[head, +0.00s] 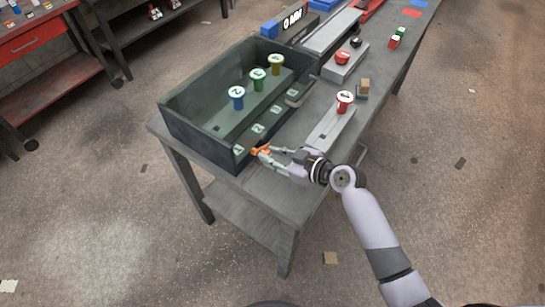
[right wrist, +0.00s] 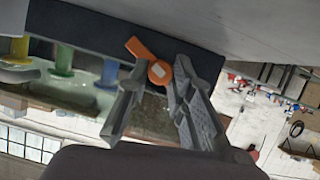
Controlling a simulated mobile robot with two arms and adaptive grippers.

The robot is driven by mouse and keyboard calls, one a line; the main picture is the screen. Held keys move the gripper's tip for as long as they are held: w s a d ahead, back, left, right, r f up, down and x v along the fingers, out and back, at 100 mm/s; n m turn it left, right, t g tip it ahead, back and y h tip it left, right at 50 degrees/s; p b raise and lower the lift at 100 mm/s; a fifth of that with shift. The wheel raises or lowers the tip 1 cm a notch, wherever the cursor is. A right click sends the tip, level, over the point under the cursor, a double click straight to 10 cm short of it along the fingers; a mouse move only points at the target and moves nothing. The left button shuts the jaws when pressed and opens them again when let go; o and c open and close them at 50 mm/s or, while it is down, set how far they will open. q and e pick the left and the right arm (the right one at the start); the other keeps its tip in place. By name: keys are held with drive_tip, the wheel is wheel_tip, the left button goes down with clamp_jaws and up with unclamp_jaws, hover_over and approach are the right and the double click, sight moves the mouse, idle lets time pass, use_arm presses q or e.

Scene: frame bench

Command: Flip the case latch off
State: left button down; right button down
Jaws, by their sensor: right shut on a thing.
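The dark green open case (head: 195,125) stands on the near end of the bench. Its orange latch (head: 258,150) is at the case's near lower corner. My right gripper (head: 268,154) reaches it from the right and is shut on it. In the right wrist view the orange latch (right wrist: 142,50) has a round hub and an arm slanting to the upper left. The fingers of my right gripper (right wrist: 155,82) lie on both sides of the hub and partly hide it. My left gripper is not in view.
Blue (head: 237,97), green (head: 258,79) and yellow (head: 276,64) numbered pegs stand inside the case. A red peg (head: 344,102) stands on a grey block to the right. A red button box (head: 343,62) sits farther back on the bench (head: 285,203). The floor at right is mostly clear.

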drive_tip(key=shift+w+d+r+m+g+y+b, duration=0.3)
drive_tip(key=shift+w+m+g+b, duration=0.15)
drive_tip(key=shift+m+b, duration=0.35)
drive_tip(key=shift+w+d+r+m+g+y+b, duration=0.1)
drive_tip(key=shift+w+d+m+g+y+b, duration=0.1)
drive_tip(key=shift+m+g+b, duration=0.25)
drive_tip(key=shift+w+d+r+m+g+y+b, duration=0.1)
drive_tip(key=shift+m+g+y+b, duration=0.1)
drive_tip(key=shift+m+b, duration=0.25)
drive_tip(key=m+y+b, duration=0.1)
drive_tip(key=w+m+g+b, duration=0.1)
drive_tip(key=m+b, duration=0.1)
drive_tip(key=shift+w+d+r+y, duration=0.1)
drive_tip(key=shift+d+r+y, duration=0.05)
drive_tip(key=shift+d+y, duration=0.25)
drive_tip(key=shift+w+d+r+m+g+y+b, duration=0.15)
drive_tip(key=shift+w+m+y+b, duration=0.1)
drive_tip(key=shift+m+b, duration=0.3)
drive_tip(key=shift+w+d+f+m+g+y+b, duration=0.15)
drive_tip(key=shift+m+y+b, duration=0.1)
drive_tip(key=shift+m+b, duration=0.3)
drive_tip(key=shift+r, duration=0.2)
drive_tip(key=c, duration=1.4)
unclamp_jaws()
drive_tip(key=shift+d, duration=0.1)
